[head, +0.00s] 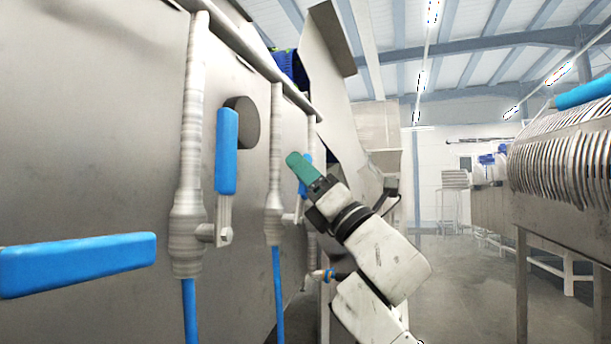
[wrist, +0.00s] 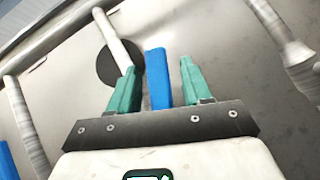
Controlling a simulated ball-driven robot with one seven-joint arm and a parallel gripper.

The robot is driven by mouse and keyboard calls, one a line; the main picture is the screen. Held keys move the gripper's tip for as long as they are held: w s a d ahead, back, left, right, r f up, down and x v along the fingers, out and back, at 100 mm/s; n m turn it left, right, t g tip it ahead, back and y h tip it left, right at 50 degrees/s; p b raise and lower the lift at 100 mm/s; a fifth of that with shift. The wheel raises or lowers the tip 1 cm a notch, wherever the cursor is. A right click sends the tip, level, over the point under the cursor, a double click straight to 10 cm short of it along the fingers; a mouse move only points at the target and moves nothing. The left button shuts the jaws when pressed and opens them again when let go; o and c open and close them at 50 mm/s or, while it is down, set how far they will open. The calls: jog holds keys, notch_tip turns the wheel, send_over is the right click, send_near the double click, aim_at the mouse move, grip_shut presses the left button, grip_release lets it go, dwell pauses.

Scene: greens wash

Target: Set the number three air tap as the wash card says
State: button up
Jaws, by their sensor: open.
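My gripper (head: 297,160) has green fingers and is raised at the third blue tap handle (head: 302,188) along the steel tank, which it partly hides. In the wrist view my gripper (wrist: 160,72) is open, with the upright blue handle (wrist: 157,80) between its fingers and apart from both. A second blue handle (head: 227,150) stands upright on the nearer pipe. The nearest blue handle (head: 78,264) lies level at the left. I see no numbers and cannot read which tap is number three. No wash card shows in either view.
The steel tank wall (head: 90,120) fills the left, with pale pipes (head: 188,150) along it. A dark round disc (wrist: 120,62) is behind the fingers. A ribbed machine (head: 560,150) stands at the right. The floor (head: 450,280) between is clear.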

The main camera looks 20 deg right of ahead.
jog(key=b+v, duration=0.2)
jog(key=v, duration=0.9)
jog(key=shift+c, duration=0.5)
